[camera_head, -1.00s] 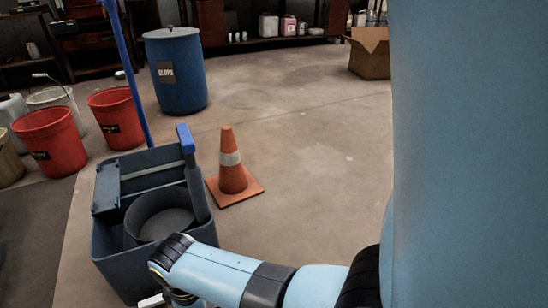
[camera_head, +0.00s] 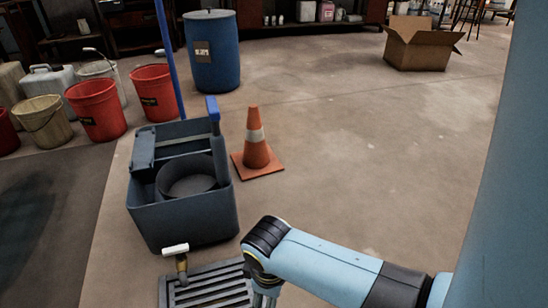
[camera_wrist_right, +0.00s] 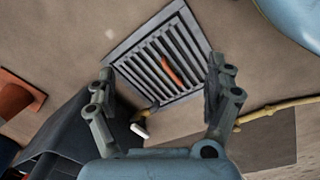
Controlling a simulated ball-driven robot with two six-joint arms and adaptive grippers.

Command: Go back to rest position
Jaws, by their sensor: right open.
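My right arm comes in from the right in the head view, and its gripper (camera_head: 266,296) is partly cut off at the bottom edge, beside the floor grate (camera_head: 205,287). In the right wrist view my right gripper (camera_wrist_right: 160,85) is open, with its two fingers spread apart and nothing between them. The grate (camera_wrist_right: 130,53) shows beyond the fingers, with a small orange object (camera_wrist_right: 172,70) on it. My left gripper is in neither view.
A dark mop bucket (camera_head: 190,222) stands just left of my right gripper, with a white-ended fitting (camera_head: 175,249) by it. An orange cone (camera_head: 256,152), red buckets (camera_head: 98,110), a blue drum (camera_head: 213,55) and a cardboard box (camera_head: 420,52) stand farther back. The floor between cone and box is clear.

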